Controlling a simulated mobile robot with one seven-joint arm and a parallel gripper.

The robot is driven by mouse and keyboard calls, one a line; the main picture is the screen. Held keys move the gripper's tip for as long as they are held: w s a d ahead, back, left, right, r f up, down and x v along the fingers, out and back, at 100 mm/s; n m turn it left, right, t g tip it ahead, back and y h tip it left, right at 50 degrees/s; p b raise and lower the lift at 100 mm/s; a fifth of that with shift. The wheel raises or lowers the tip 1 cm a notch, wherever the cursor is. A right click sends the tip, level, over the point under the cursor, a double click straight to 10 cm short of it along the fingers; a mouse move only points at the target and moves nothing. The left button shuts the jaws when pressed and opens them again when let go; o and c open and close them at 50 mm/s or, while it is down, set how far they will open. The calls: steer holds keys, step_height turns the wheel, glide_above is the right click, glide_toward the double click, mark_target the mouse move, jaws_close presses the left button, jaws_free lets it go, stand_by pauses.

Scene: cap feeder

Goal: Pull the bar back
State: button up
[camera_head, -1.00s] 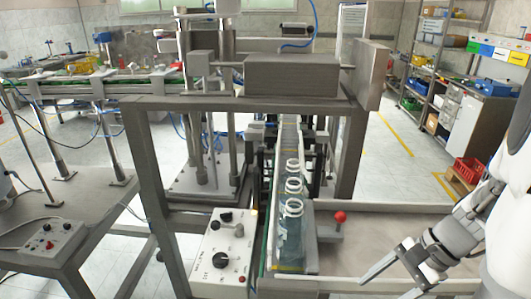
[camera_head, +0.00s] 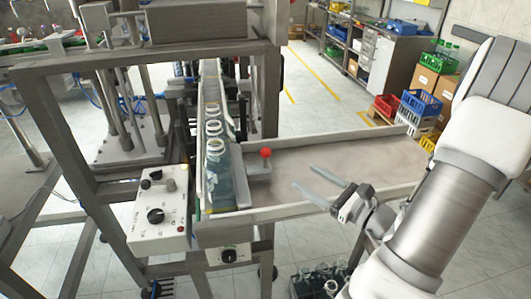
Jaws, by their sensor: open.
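The bar (camera_head: 247,168) is a grey metal piece along the right side of the bottle lane. A lever with a red ball knob (camera_head: 266,153) stands on its right side. Several clear bottles (camera_head: 215,160) stand in a row in the lane, to the left of the bar. My gripper (camera_head: 304,188) is open and empty over the grey tabletop. Its fingers point left toward the red knob, apart from it, to its right and nearer the camera.
The grey tabletop (camera_head: 340,155) right of the bar is clear, with raised rims. A control box (camera_head: 158,214) with knobs sits left of the lane. The machine frame (camera_head: 266,90) rises behind. A crate of bottles (camera_head: 320,278) is on the floor below.

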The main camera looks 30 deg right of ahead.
mark_target(270, 155)
steer(key=x, duration=1.5)
steer(key=shift+w+a+p, duration=0.1)
steer(key=shift+a+p, duration=0.15)
steer(key=shift+p, duration=0.05)
jaws_close()
stand_by(0.6)
